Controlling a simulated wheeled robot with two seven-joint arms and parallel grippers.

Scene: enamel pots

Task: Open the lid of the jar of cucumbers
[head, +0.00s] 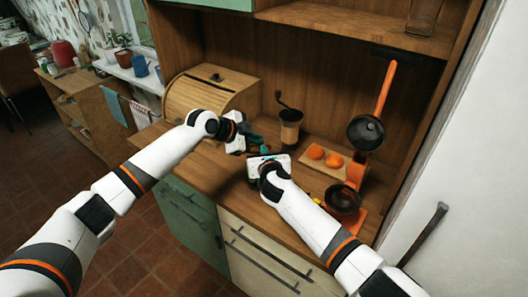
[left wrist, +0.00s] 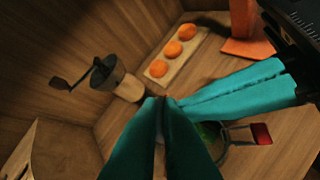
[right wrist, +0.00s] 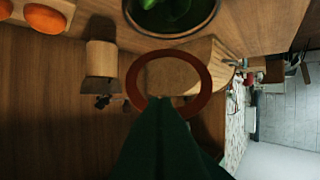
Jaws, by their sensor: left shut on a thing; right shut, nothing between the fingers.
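In the right wrist view the jar (right wrist: 212,24) shows its round open mouth with green cucumbers (right wrist: 168,10) inside. The lid, with its red-orange ring (right wrist: 204,72), stands away from the mouth. My right gripper (right wrist: 160,98) is shut and empty, its tips overlapping the ring; I cannot tell whether they touch. In the left wrist view my left gripper (left wrist: 162,98) is shut at the jar, whose green contents (left wrist: 209,131) show partly behind the fingers. The exact grip is hidden. In the head view both grippers (head: 250,136) (head: 270,163) cover the jar.
A coffee grinder (head: 290,125) stands behind the grippers, and a wooden bread box (head: 205,95) at the left. The counter's front edge is near.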

